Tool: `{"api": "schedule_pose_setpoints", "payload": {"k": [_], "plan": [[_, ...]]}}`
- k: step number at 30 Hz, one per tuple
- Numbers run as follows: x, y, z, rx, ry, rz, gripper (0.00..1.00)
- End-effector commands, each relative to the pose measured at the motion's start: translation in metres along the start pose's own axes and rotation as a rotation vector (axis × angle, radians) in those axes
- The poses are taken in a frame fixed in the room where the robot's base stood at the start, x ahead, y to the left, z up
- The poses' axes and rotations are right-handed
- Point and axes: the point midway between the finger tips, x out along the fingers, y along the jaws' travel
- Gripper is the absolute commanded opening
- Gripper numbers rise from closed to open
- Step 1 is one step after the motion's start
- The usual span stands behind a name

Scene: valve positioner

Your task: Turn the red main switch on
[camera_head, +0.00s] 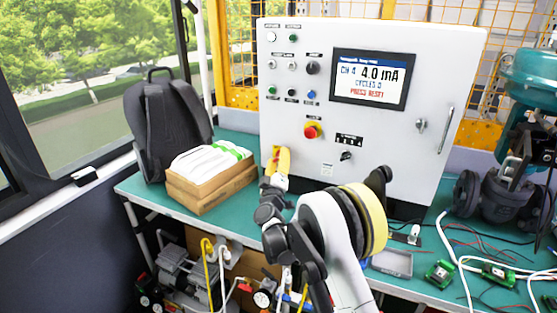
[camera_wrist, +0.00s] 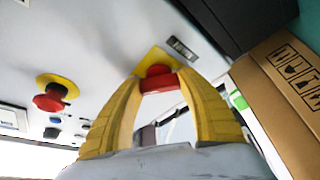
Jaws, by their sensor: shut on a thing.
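The red main switch (camera_wrist: 158,71) sits on a yellow plate on the white control panel (camera_head: 385,120). In the wrist view, the yellow fingers of my gripper (camera_wrist: 160,84) stand either side of the switch and are shut on it. In the head view, my gripper (camera_head: 279,160) is against the panel's lower left and hides the switch. The switch's exact angle is hard to tell.
A red emergency button (camera_head: 312,131) on yellow is close to the right of my gripper; it also shows in the wrist view (camera_wrist: 52,98). The screen (camera_head: 370,79) reads 4.0 mA and "PRESS RESET". A cardboard box (camera_head: 212,188) and a backpack (camera_head: 165,125) stand left.

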Motion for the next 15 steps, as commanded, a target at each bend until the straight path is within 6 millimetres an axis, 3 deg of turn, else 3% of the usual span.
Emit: {"api": "schedule_pose_setpoints", "payload": {"k": [15], "plan": [[0.0004, 0.0002, -0.0001, 0.094, -0.001, 0.039, 0.15]]}}
